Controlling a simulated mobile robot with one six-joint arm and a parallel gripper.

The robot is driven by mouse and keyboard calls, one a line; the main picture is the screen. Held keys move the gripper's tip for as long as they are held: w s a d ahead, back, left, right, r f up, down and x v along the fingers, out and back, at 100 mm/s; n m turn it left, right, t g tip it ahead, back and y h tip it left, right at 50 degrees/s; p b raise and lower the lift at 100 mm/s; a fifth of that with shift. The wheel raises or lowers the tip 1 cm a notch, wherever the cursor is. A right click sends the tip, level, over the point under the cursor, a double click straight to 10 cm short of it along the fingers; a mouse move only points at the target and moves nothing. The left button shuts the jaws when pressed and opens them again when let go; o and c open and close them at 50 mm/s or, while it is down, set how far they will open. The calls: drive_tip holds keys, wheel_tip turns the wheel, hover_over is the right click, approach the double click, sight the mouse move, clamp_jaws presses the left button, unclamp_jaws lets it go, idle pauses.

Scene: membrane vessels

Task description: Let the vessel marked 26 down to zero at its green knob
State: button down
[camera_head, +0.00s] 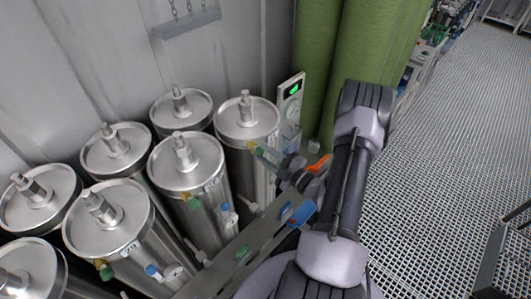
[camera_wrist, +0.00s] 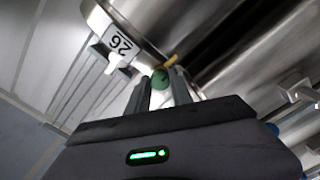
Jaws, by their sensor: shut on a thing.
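The vessel marked 26 (camera_wrist: 100,12) is a steel cylinder. Its white label (camera_wrist: 121,44) reads upside down in the wrist view. The green knob (camera_wrist: 160,78) sits between my two fingertips, with a yellowish stem behind it. My gripper (camera_wrist: 163,84) is shut on the green knob. In the head view, the vessel (camera_head: 247,120) stands at the right end of the back row, and my gripper (camera_head: 264,153) reaches its side from the right. The green knob (camera_head: 258,148) shows there just at the fingertips. The label is not legible in the head view.
Several other steel vessels (camera_head: 185,160) stand close on the left. A panel with a green display (camera_head: 291,92) and green columns (camera_head: 340,50) stand behind. A grey rail (camera_head: 235,255) with blue and green parts runs in front. Open grating floor (camera_head: 440,170) lies to the right.

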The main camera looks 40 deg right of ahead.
idle(0.4)
drive_tip(key=c, duration=1.1)
unclamp_jaws()
drive_tip(key=s+b, duration=0.1)
drive_tip(key=s, duration=0.4)
drive_tip(key=s+d, duration=0.1)
drive_tip(key=s, duration=0.5)
drive_tip(key=s+b, duration=0.1)
drive_tip(key=s, duration=0.5)
drive_tip(key=shift+s+d+b, duration=0.15)
drive_tip(key=shift+s+b, duration=0.05)
drive_tip(key=shift+b, duration=0.15)
